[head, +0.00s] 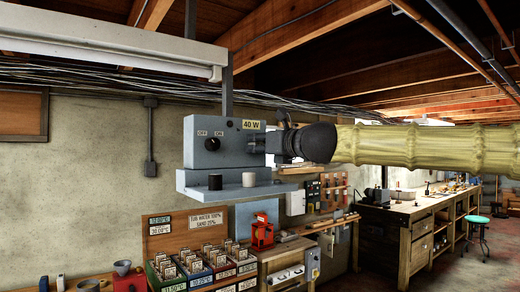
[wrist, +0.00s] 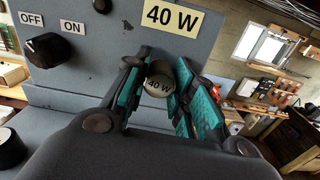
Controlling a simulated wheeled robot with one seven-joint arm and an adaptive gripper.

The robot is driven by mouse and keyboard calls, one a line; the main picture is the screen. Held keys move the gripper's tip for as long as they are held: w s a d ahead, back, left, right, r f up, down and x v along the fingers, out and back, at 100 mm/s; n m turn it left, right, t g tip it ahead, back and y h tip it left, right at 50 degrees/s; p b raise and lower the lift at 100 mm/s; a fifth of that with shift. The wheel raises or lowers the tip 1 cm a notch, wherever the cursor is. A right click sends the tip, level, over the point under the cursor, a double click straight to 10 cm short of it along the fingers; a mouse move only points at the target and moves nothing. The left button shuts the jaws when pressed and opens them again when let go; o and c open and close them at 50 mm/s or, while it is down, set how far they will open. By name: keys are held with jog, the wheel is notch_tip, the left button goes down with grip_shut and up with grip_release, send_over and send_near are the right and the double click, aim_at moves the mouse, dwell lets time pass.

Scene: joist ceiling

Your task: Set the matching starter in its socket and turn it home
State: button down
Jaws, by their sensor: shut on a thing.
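A grey fixture box (head: 225,152) hangs from the ceiling and bears a yellow 40 W label (head: 250,125). My gripper (head: 273,142) is at the right part of the box's face. A black cylinder (head: 215,182) and a white cylinder (head: 249,179) stand on the ledge below.
A black knob (head: 212,144) with OFF and ON marks is left of the gripper. The grey ledge (head: 200,192) juts out under the box. A white lamp housing (head: 120,45) and cables run above. Benches and card boxes (head: 195,262) stand lower down, well away.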

jog(key=shift+d+r+m, duration=0.1)
jog(key=shift+r+m, duration=0.25)
jog(key=shift+m, duration=0.15)
jog(key=shift+f+m+b, duration=0.2)
jog(key=shift+m+b, duration=0.65)
jog(key=shift+m, duration=0.05)
jog(key=shift+r+m, duration=0.2)
jog(key=shift+m, duration=0.5)
jog(key=shift+b, duration=0.35)
